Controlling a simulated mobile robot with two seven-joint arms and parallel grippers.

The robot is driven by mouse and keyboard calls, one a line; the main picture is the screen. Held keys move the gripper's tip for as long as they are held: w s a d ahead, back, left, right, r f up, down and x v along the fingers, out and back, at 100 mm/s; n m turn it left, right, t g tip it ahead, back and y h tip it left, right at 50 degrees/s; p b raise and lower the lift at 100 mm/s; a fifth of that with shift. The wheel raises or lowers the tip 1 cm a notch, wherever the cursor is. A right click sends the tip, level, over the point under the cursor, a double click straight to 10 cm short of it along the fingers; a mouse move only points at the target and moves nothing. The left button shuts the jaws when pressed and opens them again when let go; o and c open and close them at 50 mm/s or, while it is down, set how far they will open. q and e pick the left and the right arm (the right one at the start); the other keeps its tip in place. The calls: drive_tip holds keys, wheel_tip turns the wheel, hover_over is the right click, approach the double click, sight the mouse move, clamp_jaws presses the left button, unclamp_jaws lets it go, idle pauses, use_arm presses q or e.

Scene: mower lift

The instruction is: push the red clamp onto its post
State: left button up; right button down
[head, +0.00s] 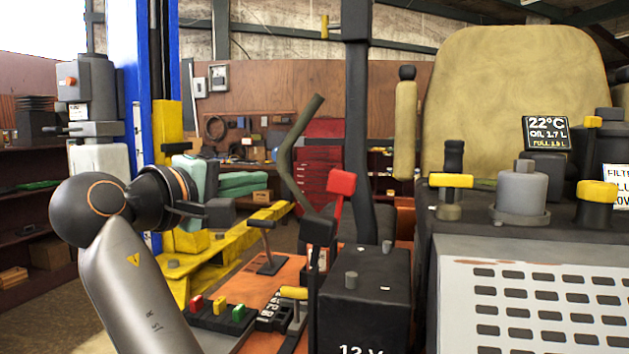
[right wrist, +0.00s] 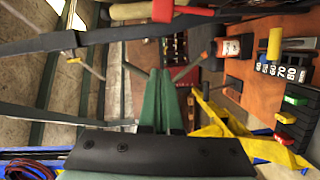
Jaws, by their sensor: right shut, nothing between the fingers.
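The red clamp (head: 342,184) shows in the head view as a red block on a short red stem, above the back left of the black battery box (head: 365,310). Its lower end is hidden behind a black lever housing. Two grey posts, a near one (head: 352,280) and a far one (head: 387,246), stand bare on the box top. My right gripper (head: 264,183) has teal fingers. They are shut and empty, left of the clamp and apart from it. They also show in the right wrist view (right wrist: 160,75), where a red piece (right wrist: 163,10) at the top may be the clamp. My left gripper is out of view.
A bent lever (head: 298,150) and a thick black upright (head: 356,110) stand close around the clamp. A yellow-handled lever (head: 293,293) and coloured switches (head: 218,306) lie in front. The seat (head: 510,100) and grey hood (head: 540,300) fill the right side.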

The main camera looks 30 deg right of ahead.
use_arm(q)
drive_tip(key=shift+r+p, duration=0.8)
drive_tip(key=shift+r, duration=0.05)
use_arm(e)
drive_tip(key=w+d+f, duration=0.1)
drive_tip(key=d, duration=1)
drive_tip(key=shift+w+d, duration=0.25)
drive_tip(key=shift+d, duration=0.05)
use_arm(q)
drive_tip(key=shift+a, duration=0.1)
use_arm(e)
drive_tip(key=shift+d, duration=0.1)
